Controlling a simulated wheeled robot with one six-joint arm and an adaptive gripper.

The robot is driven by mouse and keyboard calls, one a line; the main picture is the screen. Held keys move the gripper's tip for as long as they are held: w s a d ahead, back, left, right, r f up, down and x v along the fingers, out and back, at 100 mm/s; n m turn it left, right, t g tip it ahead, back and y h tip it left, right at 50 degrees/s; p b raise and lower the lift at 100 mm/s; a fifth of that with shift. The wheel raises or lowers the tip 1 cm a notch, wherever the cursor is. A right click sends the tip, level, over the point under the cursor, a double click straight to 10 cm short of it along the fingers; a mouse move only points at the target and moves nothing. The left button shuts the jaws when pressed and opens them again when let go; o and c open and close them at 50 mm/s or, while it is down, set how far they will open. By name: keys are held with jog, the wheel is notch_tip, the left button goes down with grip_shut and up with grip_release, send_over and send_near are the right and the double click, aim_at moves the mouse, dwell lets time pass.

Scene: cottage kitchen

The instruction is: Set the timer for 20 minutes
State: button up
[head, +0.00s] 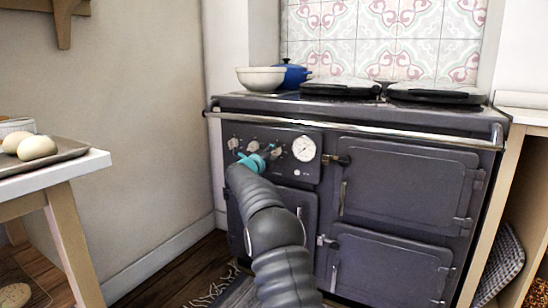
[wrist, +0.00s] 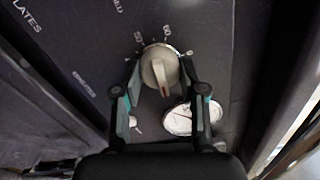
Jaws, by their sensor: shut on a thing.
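The dark range cooker (head: 405,180) has a row of small knobs on its upper left panel. My gripper (head: 255,162), with teal fingertips, is at this panel and covers part of it. In the wrist view my gripper (wrist: 161,72) is shut on a round pale knob (wrist: 152,54), one finger on each side. The knob has a raised grip bar with a red mark at its lower end in the picture. Printed marks and numbers ring its upper edge, too small and turned to read surely. Which head-view knob this is, I cannot tell for certain.
A white round gauge (head: 304,148) sits right of the knobs. A chrome rail (head: 360,130) crosses the cooker's front. A cream bowl (head: 260,79) and a blue pot (head: 292,75) stand on top. A table corner with eggs (head: 37,147) is at left.

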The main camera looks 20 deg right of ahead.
jog(key=shift+a+m, duration=0.15)
jog(key=shift+m, duration=0.35)
jog(key=o, duration=1.1)
jog(key=shift+w+a+f, duration=0.1)
jog(key=shift+o, duration=0.2)
jog(key=shift+d, duration=0.2)
jog(key=r+v, duration=0.1)
jog(key=v, duration=1.1)
jog(key=shift+f, duration=0.4)
jog(key=shift+a, duration=0.1)
